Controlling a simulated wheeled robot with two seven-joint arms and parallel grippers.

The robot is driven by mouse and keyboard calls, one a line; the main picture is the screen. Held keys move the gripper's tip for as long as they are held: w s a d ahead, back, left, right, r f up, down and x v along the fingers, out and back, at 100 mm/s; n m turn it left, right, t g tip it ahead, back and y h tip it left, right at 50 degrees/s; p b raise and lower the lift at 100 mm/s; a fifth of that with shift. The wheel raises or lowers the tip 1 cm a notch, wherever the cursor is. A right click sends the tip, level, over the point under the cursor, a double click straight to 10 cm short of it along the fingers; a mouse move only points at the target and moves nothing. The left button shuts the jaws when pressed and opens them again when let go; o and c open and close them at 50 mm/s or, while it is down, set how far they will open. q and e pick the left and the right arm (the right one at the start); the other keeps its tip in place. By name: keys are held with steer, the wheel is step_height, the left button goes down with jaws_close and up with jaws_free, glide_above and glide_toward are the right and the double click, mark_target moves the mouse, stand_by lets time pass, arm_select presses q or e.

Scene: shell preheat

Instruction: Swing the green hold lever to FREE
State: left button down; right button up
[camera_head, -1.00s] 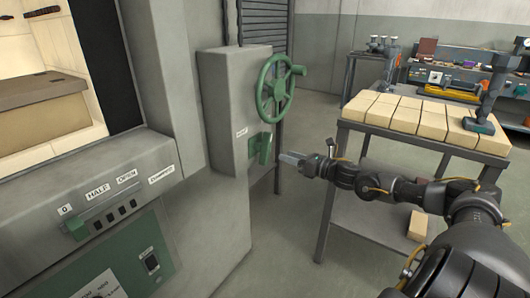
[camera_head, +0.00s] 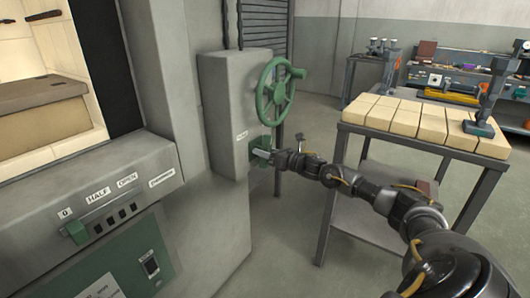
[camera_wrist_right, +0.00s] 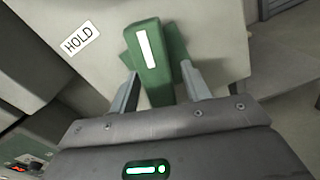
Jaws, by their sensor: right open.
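The green hold lever (camera_wrist_right: 150,60) shows in the right wrist view with a white stripe on its face, beside a HOLD label (camera_wrist_right: 81,37). In the head view the lever (camera_head: 259,143) sits below the green handwheel and is partly hidden by my right gripper (camera_head: 260,153). In the right wrist view my right gripper (camera_wrist_right: 162,92) is open, with one finger on each side of the lever's lower end. I cannot tell whether the fingers touch it. No FREE label is readable. My left gripper is not in view.
The green handwheel (camera_head: 280,91) stands out from the grey housing (camera_head: 222,110) just above the lever. A table (camera_head: 345,128) with pale bricks (camera_head: 410,115) stands to the right. A slider panel (camera_head: 90,205) is at the lower left.

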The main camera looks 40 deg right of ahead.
steer(key=c, duration=1)
steer(key=shift+m, duration=0.8)
steer(key=shift+m+p, duration=0.3)
steer(key=shift+m, duration=0.4)
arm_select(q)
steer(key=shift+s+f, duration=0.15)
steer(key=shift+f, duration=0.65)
arm_select(e)
steer(key=o, duration=1)
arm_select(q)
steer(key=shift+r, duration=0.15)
